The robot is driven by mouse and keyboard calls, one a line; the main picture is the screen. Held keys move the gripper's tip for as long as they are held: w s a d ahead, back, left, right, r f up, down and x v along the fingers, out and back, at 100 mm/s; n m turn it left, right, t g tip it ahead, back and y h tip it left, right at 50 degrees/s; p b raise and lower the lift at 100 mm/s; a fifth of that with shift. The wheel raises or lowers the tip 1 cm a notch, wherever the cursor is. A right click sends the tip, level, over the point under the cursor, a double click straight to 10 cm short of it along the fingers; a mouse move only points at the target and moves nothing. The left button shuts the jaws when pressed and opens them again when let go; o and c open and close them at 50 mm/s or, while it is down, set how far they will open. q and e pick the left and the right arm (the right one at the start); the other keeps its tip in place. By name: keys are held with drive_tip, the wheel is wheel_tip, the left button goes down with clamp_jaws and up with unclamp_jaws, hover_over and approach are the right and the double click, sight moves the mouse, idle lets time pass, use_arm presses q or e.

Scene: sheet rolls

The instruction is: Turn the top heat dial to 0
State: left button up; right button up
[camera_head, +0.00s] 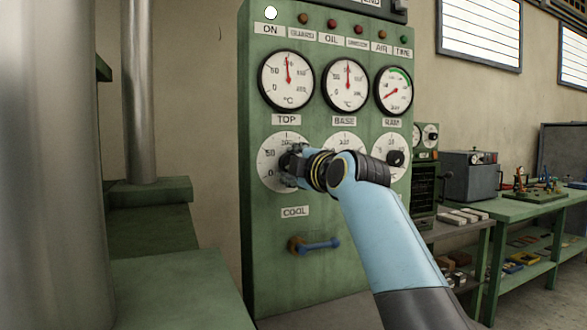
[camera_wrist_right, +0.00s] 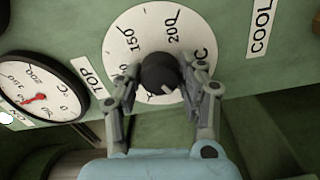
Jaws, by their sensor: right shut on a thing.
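The top heat dial is a white round scale plate (camera_head: 266,152) with a dark knob, below the TOP label on the green panel. In the right wrist view its plate (camera_wrist_right: 150,20) shows 150, 200 and °C, and the dark knob (camera_wrist_right: 158,72) has a pale mark toward the lower right. My right gripper (camera_head: 288,164) reaches the dial from the right, its two fingers shut on the knob's sides; it also shows in the wrist view (camera_wrist_right: 160,76). The fingers cover part of the scale, and the 0 is hard to read there. My left gripper is not in view.
The TOP gauge (camera_head: 287,80) has its red needle nearly upright. The BASE dial (camera_head: 343,139) is partly behind my right arm. A blue-handled lever (camera_head: 318,245) sits below the COOL label. A green bench (camera_head: 530,207) stands at right.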

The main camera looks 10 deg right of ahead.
drive_tip(key=shift+n, duration=0.3)
drive_tip(key=o, duration=1.2)
drive_tip(key=s, duration=0.2)
drive_tip(key=s+d, duration=0.1)
drive_tip(key=s, duration=0.4)
drive_tip(key=shift+s+d, duration=0.15)
drive_tip(key=shift+f, duration=0.15)
